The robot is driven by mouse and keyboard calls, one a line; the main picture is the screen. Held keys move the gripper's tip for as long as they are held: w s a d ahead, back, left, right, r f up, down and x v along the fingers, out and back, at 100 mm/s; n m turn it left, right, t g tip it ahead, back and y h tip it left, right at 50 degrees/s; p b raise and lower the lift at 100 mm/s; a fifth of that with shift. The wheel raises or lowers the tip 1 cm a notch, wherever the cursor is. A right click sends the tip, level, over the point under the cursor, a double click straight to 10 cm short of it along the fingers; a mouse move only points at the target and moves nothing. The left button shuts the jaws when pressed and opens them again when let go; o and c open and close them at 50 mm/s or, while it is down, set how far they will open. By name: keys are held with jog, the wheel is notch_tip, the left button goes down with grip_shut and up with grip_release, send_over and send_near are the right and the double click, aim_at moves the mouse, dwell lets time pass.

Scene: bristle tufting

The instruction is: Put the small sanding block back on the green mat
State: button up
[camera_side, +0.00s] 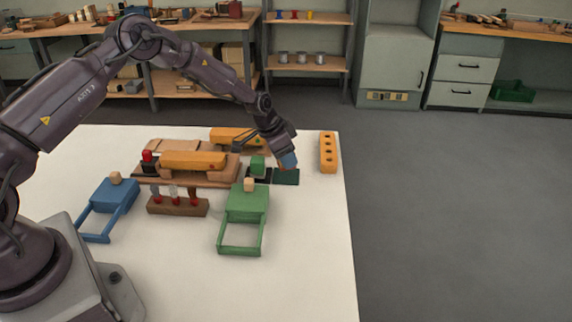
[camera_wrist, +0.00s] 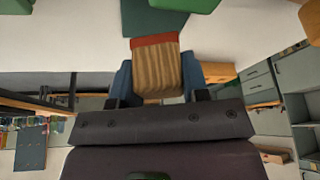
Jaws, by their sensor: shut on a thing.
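The dark green mat (camera_side: 287,177) lies flat on the white table, left of the yellow block with holes. My gripper (camera_side: 288,162) is at the mat's far edge, pointing down. In the wrist view its blue fingers (camera_wrist: 155,75) are shut on the small sanding block (camera_wrist: 156,70), which is tan and grooved with a red band at its far end. The mat (camera_wrist: 152,20) shows beyond that red end. In the side view the block is mostly hidden by the fingers. I cannot tell whether it touches the mat.
A green cube (camera_side: 257,165) on a black patch is just left of the mat. The yellow holed block (camera_side: 328,152) stands to the right. A green box with a frame (camera_side: 246,203) is in front. The table's right front is clear.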

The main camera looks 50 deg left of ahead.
jog(key=shift+f, duration=1.55)
jog(key=shift+f, duration=0.2)
jog(key=o, duration=1)
jog(key=shift+c, duration=0.2)
jog(key=shift+r, duration=0.15)
